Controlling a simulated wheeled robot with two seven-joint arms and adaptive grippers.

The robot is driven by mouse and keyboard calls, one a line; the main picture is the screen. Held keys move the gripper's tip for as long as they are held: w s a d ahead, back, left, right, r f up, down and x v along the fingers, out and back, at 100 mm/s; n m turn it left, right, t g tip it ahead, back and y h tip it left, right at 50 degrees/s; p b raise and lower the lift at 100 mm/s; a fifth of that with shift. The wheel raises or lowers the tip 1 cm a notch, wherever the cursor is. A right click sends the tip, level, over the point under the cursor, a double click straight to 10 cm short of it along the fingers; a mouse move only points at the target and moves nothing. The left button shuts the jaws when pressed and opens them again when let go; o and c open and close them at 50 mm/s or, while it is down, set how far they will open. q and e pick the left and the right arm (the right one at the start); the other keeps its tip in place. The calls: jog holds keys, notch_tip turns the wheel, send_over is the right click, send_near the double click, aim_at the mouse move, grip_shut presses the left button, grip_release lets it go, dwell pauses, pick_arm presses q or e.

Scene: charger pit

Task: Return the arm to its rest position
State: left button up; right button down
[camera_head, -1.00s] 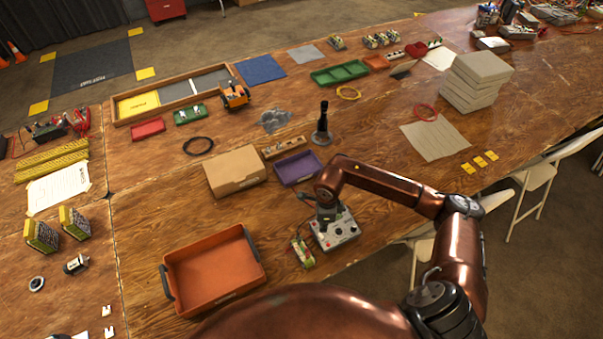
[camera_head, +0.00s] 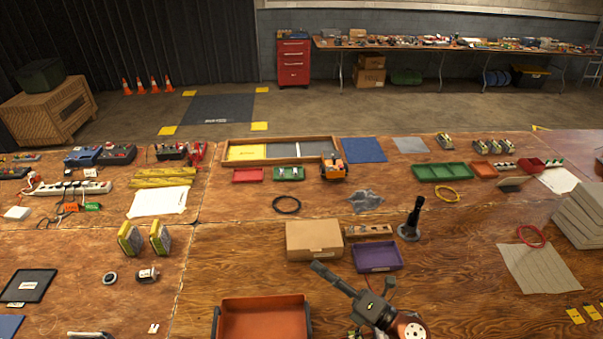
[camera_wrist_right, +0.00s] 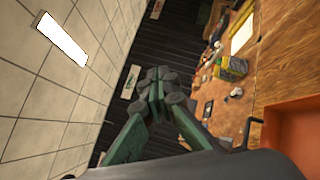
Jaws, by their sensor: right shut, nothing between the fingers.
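My right gripper (camera_head: 320,268) shows at the bottom of the head view, held above the wooden table (camera_head: 240,262). It points up and to the left, just in front of the cardboard box (camera_head: 314,240) in the picture. The right wrist view shows its green fingers with dark pads (camera_wrist_right: 161,88) brought together, with nothing between them. Most of the right arm is below the head view's frame. My left gripper is in neither view.
An orange tray (camera_head: 262,301) is near the front edge, left of my gripper; it also shows in the right wrist view (camera_wrist_right: 290,125). A purple tray (camera_head: 376,257) and a black upright tool on a round base (camera_head: 411,220) stand close behind.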

jog(key=w+d+f+m+t+h, duration=0.1)
jog(key=w+d+m+t+h, duration=0.25)
jog(key=d+m+h, duration=0.4)
jog(key=w+d+m+t+h, duration=0.2)
jog(key=d+m+t+h, duration=0.25)
jog(key=d+m, duration=0.6)
jog(key=s+d+f+m+g+h, duration=0.45)
jog(key=d+f, duration=0.25)
jog(key=f, duration=0.2)
jog(key=s+d+f+m+g+h, duration=0.3)
jog(key=s+d+f+m, duration=0.1)
jog(key=d+f+m, duration=0.3)
jog(key=s+a+f+m+g+y, duration=0.1)
jog(key=s+f+m+g, duration=0.1)
jog(key=s+f+g, duration=0.55)
jog(key=s+a+f+m+g+y, duration=0.1)
jog(key=s+f+m+g+y, duration=0.15)
jog(key=s+f, duration=1.1)
jog(key=f, duration=1.2)
jog(key=s+f, duration=0.2)
jog(key=f, duration=1.2)
jog(key=s+f+n+g+b, duration=0.1)
jog(key=s+f, duration=1.6)
jog(key=s, duration=0.2)
jog(key=shift+a+f, duration=0.3)
jog(key=shift+a, duration=0.1)
jog(key=shift+g, duration=0.25)
